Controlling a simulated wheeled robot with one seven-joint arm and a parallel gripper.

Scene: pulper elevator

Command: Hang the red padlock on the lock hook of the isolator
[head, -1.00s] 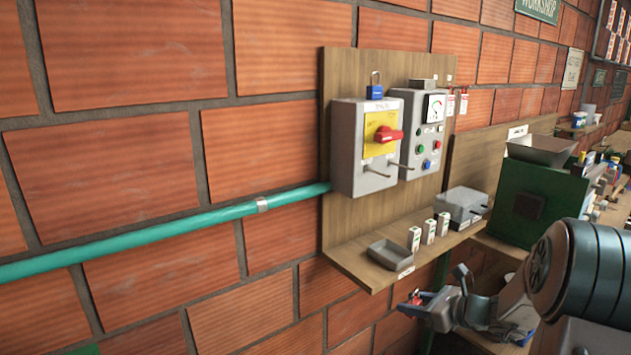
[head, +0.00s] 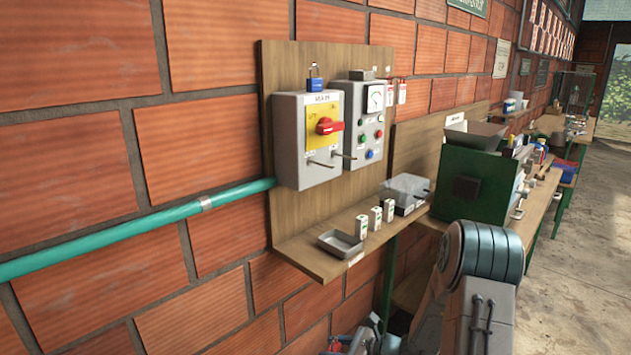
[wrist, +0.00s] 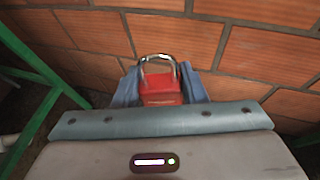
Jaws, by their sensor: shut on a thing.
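My gripper (wrist: 160,90) is shut on the red padlock (wrist: 161,87), which sits between the two blue-grey fingers in the wrist view. The padlock's silver shackle (wrist: 157,58) points away from the gripper, toward the brick wall. In the head view my gripper (head: 340,343) is low at the bottom edge, below the shelf and partly cut off. The isolator is the grey box (head: 291,150) on the wooden board, with a yellow plate and a red rotary handle (head: 329,126). A metal rod (head: 322,164) sticks out below the handle. A blue padlock (head: 315,80) stands on top of the isolator.
The shelf below (head: 300,252) holds a grey tray (head: 340,243) and several small white-green blocks. Green legs (wrist: 40,130) stand left in the wrist view.

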